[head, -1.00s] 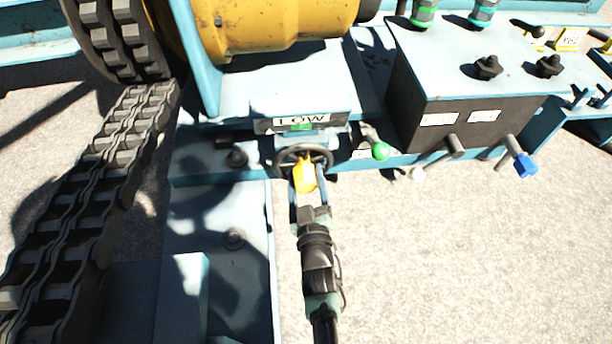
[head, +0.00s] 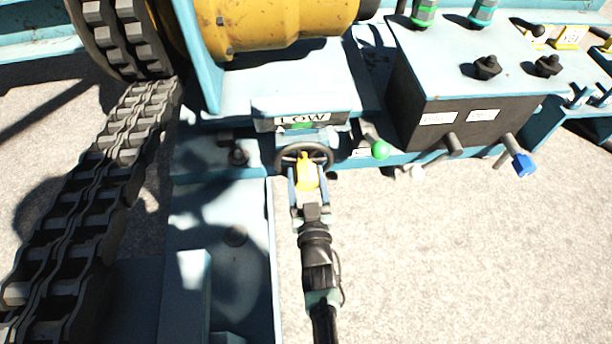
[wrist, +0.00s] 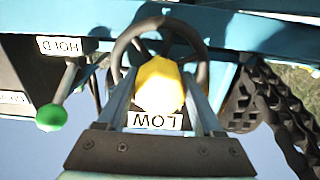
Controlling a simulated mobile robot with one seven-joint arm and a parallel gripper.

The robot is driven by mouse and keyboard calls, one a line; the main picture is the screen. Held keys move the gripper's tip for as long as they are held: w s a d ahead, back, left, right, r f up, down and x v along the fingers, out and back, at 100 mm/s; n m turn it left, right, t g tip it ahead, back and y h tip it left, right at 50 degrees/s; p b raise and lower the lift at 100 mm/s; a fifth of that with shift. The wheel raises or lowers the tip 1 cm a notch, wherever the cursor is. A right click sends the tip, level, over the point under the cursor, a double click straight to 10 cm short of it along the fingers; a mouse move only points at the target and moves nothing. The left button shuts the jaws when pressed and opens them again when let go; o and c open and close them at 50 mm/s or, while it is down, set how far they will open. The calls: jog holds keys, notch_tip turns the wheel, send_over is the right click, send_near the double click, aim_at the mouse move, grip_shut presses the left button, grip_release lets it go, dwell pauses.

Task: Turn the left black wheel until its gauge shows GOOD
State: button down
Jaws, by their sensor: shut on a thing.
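The black wheel (head: 326,153) sits below its gauge at the front of the blue machine. The gauge (head: 302,118) reads LOW, with a green patch under the word. In the wrist view the wheel (wrist: 201,45) and the LOW sign (wrist: 155,120) show upside down. A yellow knob (wrist: 158,86) stands in front of the wheel rim; it also shows in the head view (head: 307,178). My gripper (head: 306,186) is shut on the yellow knob, one finger on each side. The knob hides part of the wheel.
A green-tipped lever (head: 380,150) is just right of the wheel, beside a HOLD label (wrist: 59,46). A control box (head: 470,100) with levers stands further right. A heavy chain (head: 90,200) runs down the left. Bare ground (head: 440,250) lies open at the lower right.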

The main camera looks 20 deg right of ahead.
jog(key=shift+c, duration=0.2)
grip_release()
jog(key=shift+s, duration=0.1)
jog(key=p+v, duration=0.5)
jog(key=v, duration=0.7)
jog(key=shift+s+p, duration=0.4)
jog(key=shift+a, duration=0.15)
dwell(0.4)
